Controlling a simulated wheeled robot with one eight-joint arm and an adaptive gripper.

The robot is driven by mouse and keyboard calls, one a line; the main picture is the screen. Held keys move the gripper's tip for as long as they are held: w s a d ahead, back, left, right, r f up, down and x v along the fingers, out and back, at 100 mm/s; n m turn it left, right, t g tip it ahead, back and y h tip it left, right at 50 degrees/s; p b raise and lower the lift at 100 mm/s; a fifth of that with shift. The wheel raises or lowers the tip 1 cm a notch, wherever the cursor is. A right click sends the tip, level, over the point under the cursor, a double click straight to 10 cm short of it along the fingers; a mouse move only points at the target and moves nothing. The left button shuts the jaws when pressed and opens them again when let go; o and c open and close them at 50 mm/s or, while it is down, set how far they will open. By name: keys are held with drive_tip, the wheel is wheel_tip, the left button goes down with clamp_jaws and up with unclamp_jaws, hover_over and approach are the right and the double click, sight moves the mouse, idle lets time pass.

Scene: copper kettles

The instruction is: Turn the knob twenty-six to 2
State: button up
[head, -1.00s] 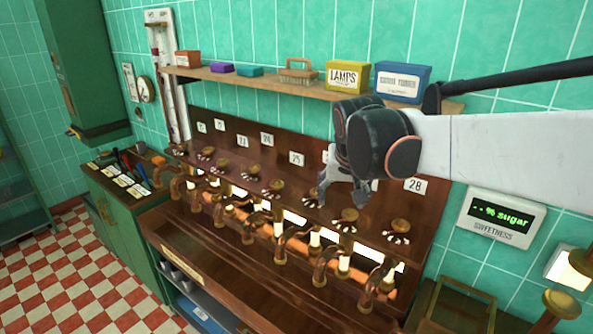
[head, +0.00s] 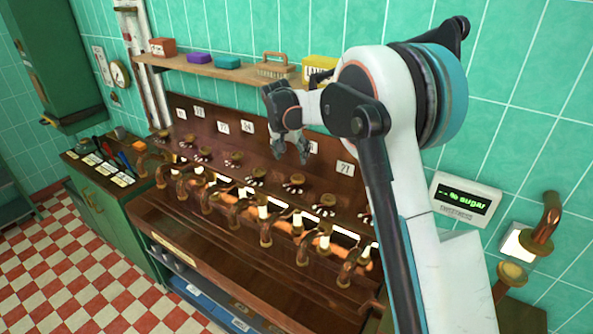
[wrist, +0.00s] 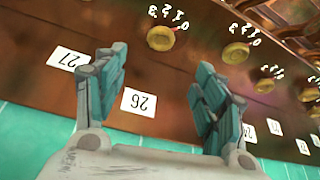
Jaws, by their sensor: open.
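Knob twenty-six (wrist: 160,38) is a round brass knob with the digits 0 to 3 beside it. In the wrist view its red mark points at about 0. It also shows in the head view (head: 294,180), just below my gripper. The white label 26 (wrist: 138,102) lies between my fingers in the wrist view. My gripper (wrist: 158,60) is open and empty, its two fingers spread either side of the line to the knob. The fingertips are apart from the knob. In the head view my gripper (head: 291,153) hangs in front of the labelled panel.
Label 27 (wrist: 68,58) is at the left in the wrist view, and a neighbouring knob (wrist: 236,53) is to the right. Copper pipes and taps (head: 265,235) stand below the knobs. A shelf (head: 200,72) with boxes runs above. A sweetness display (head: 465,200) is at right.

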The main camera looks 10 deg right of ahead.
sight(298, 177)
drive_tip(key=x, duration=1.4)
drive_tip(key=shift+w+a+f, duration=0.1)
drive_tip(key=shift+w, duration=0.05)
drive_tip(key=c, duration=1.1)
